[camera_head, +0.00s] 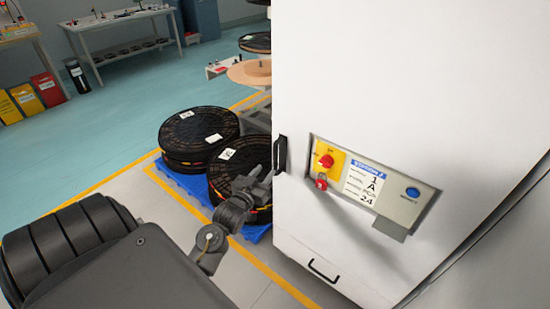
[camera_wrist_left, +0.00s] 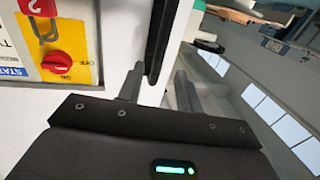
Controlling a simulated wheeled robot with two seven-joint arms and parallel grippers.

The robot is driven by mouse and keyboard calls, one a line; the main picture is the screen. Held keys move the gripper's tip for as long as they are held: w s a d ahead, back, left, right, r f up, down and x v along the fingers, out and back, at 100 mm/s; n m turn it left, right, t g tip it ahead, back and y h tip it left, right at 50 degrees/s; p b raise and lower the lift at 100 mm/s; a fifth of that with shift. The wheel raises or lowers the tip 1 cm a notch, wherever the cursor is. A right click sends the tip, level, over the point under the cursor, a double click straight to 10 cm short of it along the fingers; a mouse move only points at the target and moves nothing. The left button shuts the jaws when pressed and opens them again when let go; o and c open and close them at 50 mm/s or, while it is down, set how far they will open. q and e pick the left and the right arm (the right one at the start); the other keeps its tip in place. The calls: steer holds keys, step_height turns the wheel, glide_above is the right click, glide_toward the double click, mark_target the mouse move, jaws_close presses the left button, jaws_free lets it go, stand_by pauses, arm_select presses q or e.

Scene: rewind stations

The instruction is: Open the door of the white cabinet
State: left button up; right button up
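The white cabinet (camera_head: 400,80) fills the right side of the head view, and its door looks shut. A black upright handle (camera_head: 280,154) is on its left edge. It also shows in the wrist view as a dark bar (camera_wrist_left: 162,40). My left gripper (camera_head: 270,177) is close to the handle's lower end. In the wrist view my left gripper (camera_wrist_left: 158,88) is open, with the handle's end showing between its two fingers. I cannot tell whether the fingers touch it. My right gripper is in neither view.
A control panel (camera_head: 400,207) with a red switch (camera_head: 326,161), red padlock (camera_head: 321,182) and blue button sits on the cabinet. A lower handle (camera_head: 323,271) is below. Black reels (camera_head: 198,134) stand on a blue pallet (camera_head: 190,183) beside the cabinet. Open floor lies left.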

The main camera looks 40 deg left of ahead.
mark_target(274, 160)
arm_select(q)
steer(key=x, duration=0.8)
steer(key=shift+w+p, duration=0.35)
steer(key=shift+p, duration=0.05)
steer(key=shift+c, duration=0.4)
jaws_close()
